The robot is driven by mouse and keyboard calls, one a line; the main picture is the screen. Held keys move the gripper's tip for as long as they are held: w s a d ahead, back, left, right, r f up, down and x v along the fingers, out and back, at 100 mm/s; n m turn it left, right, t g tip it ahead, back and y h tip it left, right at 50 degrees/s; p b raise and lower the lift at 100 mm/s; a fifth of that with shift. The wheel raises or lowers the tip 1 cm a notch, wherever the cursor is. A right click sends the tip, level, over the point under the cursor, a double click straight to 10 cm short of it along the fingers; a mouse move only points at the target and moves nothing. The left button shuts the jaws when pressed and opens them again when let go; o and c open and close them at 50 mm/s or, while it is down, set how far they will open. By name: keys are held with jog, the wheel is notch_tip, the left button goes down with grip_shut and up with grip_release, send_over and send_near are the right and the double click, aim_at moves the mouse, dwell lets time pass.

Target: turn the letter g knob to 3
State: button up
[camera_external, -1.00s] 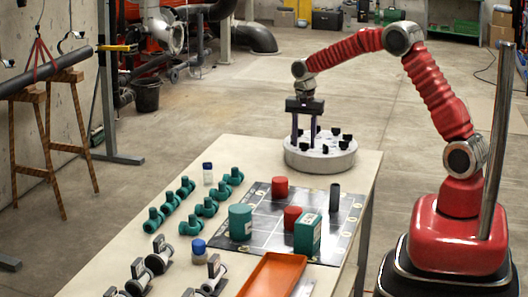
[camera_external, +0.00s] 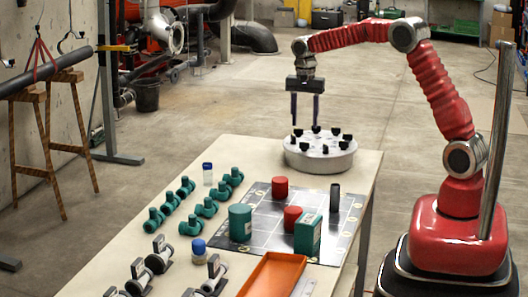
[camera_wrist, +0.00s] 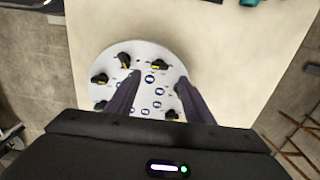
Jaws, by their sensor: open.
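A round grey-white knob panel (camera_external: 320,161) stands at the far end of the table, with several black knobs on its top. In the wrist view the panel's white face (camera_wrist: 150,66) shows black knobs with yellow marks near its rim and blue-and-white round labels. The letters are too small to read, so I cannot tell which knob is g. My gripper (camera_external: 307,121) is open and empty, pointing down above the panel, with its fingertips apart from the knobs. In the wrist view its two dark fingers (camera_wrist: 157,80) hide part of the face and perhaps some knobs.
The table (camera_external: 262,160) also bears a dark gridded board (camera_external: 262,233) with red and green cylinders, a green box (camera_external: 308,235) and a dark upright tube (camera_external: 335,197). Several green pipe fittings (camera_external: 205,208) lie left of it. An orange tray (camera_external: 272,274) lies in front. The space around my gripper is clear.

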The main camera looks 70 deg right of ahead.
notch_tip(320, 180, up, 6)
jog(key=shift+f, duration=0.1)
dwell(0.8)
jog(key=s+a+r+n+t, duration=0.1)
jog(key=s+a+n+t, duration=0.1)
jog(key=s+a+n, duration=0.7)
jog(key=s+a+r+n+t, duration=0.2)
jog(key=s+a+n, duration=0.6)
jog(key=s+a, duration=0.7)
jog(key=shift+s+a+r+n+t, duration=0.15)
jog(key=shift+s+n+t, duration=0.45)
jog(key=shift+s, duration=1.95)
